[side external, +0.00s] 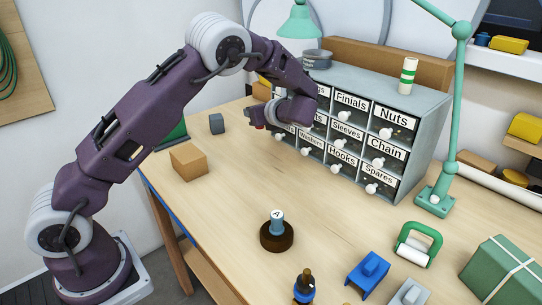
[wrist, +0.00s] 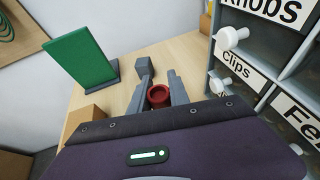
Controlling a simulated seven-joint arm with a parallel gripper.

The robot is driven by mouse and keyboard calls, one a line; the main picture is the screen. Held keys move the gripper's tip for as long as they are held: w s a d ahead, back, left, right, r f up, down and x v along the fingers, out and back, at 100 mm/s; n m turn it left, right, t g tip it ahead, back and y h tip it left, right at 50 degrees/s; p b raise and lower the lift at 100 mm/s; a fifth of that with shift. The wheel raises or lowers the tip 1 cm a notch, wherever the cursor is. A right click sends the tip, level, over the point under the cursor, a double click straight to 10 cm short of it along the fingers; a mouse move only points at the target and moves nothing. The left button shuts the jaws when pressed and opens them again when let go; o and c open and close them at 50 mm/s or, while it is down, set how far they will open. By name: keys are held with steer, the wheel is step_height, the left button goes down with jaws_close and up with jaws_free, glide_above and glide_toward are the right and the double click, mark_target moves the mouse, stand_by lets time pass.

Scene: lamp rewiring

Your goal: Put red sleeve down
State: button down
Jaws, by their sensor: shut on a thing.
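The red sleeve (wrist: 159,96) is a short, open-topped ring. In the wrist view it sits between the two grey fingers of my gripper (wrist: 158,88), which are shut on it. In the side view my gripper (side external: 256,115) is at the left end of the drawer cabinet, above the back of the table; a little red shows there, but the sleeve is mostly hidden. Whether its underside touches the table cannot be told.
The drawer cabinet (side external: 412,103), with white knobs and labels, stands close on the right. A grey block (wrist: 145,67), a green panel (wrist: 80,55) and a brown box (side external: 188,161) are nearby.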

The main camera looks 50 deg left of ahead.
steer(key=g, duration=0.1)
glide_above(285, 175)
steer(key=shift+n, duration=0.5)
step_height(285, 175, down, 10)
steer(key=shift+s+f, duration=0.1)
steer(key=shift+f, duration=0.05)
steer(key=c, duration=1.2)
jaws_free()
steer(key=shift+f, duration=0.1)
steer(key=shift+c, duration=0.2)
